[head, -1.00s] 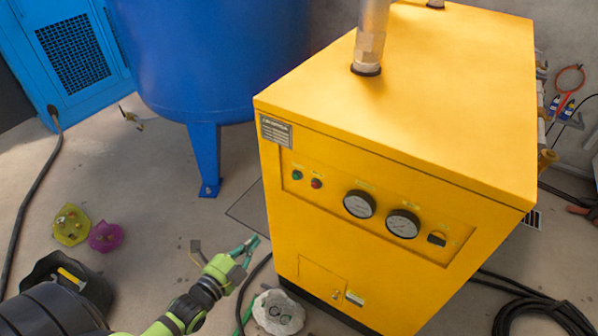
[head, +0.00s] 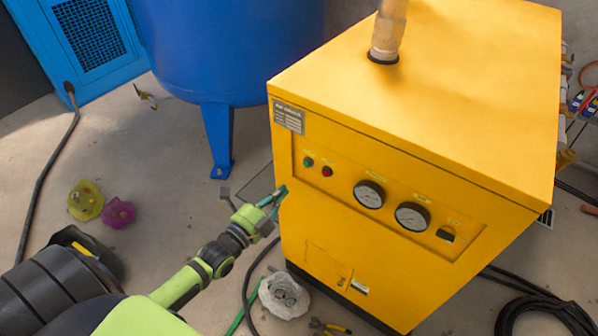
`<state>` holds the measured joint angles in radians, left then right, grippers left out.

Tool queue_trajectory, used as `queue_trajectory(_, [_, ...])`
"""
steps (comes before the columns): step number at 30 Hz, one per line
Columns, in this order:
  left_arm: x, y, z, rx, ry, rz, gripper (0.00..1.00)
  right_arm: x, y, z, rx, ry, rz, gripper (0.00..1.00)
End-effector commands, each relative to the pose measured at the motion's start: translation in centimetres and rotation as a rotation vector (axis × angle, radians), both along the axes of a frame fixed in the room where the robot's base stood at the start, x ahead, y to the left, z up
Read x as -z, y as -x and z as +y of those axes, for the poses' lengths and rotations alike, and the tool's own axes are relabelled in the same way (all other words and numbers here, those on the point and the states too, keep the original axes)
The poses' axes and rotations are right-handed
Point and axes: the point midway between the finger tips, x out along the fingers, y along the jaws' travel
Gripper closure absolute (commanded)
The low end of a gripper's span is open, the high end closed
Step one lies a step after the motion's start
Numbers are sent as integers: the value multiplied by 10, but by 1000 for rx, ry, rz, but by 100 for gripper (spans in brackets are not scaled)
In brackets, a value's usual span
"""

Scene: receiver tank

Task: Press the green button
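The green button (head: 308,162) is a small round knob at the left end of the recessed panel on the yellow machine's front. A red button (head: 326,171) sits just right of it. My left gripper (head: 277,196) comes from the lower left, below and left of the green button, near the machine's left front edge and apart from the button in the picture. Its teal fingers look close together, but I cannot tell whether they are fully shut. My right gripper is not in view.
The yellow machine (head: 400,90) has two gauges (head: 369,194) and a black switch right of the buttons. A blue tank (head: 230,50) stands behind left. Yellow and magenta objects (head: 118,212), a whitish lump (head: 284,296), pliers and hoses lie on the floor.

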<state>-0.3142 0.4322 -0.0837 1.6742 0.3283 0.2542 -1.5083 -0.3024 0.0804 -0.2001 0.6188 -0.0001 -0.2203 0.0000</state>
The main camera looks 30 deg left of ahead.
Motion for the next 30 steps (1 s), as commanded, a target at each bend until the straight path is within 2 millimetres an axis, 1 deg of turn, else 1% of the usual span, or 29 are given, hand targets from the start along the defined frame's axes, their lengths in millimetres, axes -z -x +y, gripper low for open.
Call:
queue_trajectory(1, [-2,-13,-1,-1,0,-3,100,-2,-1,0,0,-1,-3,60])
queue_trajectory(6, [-2,-46,-6,0,0,-3,100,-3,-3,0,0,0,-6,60])
queue_trajectory(12, [-1,-73,-10,0,1,-1,100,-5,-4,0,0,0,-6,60])
queue_trajectory(15, [0,-81,-11,0,0,0,100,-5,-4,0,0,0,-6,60])
queue_trajectory(18, [1,-84,-12,0,1,1,100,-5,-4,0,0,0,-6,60])
queue_trajectory(28, [1,-85,-12,0,1,1,100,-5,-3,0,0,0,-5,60])
queue_trajectory(30, [1,-88,-13,0,1,-1,100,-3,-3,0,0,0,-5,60])
